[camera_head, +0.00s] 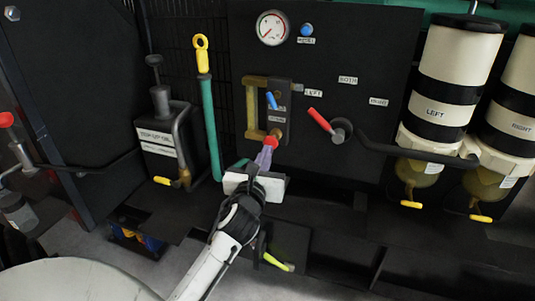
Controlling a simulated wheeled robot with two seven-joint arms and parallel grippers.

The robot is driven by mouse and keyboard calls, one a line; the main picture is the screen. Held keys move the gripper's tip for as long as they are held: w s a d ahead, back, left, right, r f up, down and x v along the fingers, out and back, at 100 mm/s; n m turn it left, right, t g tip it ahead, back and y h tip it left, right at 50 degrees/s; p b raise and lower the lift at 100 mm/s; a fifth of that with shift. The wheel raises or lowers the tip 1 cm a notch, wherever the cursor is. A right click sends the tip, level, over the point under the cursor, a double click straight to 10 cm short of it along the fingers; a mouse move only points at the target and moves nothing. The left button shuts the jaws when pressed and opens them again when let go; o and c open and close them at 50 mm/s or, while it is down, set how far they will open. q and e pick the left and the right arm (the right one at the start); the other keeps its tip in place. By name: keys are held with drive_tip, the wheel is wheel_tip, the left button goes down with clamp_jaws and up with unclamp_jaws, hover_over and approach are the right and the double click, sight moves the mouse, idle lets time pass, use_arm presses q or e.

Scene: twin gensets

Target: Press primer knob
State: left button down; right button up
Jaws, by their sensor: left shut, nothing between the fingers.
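My left gripper (265,156) is shut and empty, its purple fingers pointing up toward the black panel. A small red round knob (271,141) shows right at its fingertips, below a brass fitting; I cannot tell whether they touch. No readable label marks the primer knob, so I cannot tell for certain which knob it is. A black-topped plunger (154,60) stands upright on a labelled black box at the left, apart from the gripper. My right gripper is not in view.
A gauge (272,27) and blue button (307,30) are higher up. A green-and-yellow dipstick (209,110) stands left. Two filter canisters, left (433,111) and right (511,127), hang at the right.

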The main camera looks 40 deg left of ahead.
sight(271, 143)
use_arm(q)
drive_tip(key=shift+x, duration=0.85)
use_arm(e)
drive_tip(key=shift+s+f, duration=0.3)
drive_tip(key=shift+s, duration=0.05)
use_arm(q)
drive_tip(key=shift+w+a, duration=0.1)
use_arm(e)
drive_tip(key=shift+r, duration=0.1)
use_arm(q)
drive_tip(key=shift+w+a+r+p, duration=0.1)
drive_tip(key=shift+w+r+p, duration=0.05)
drive_tip(key=shift+w+p, duration=0.2)
drive_tip(key=shift+w+a+p, duration=0.3)
drive_tip(key=shift+w+a, duration=0.05)
drive_tip(key=shift+w, duration=0.3)
drive_tip(key=shift+r, duration=0.1)
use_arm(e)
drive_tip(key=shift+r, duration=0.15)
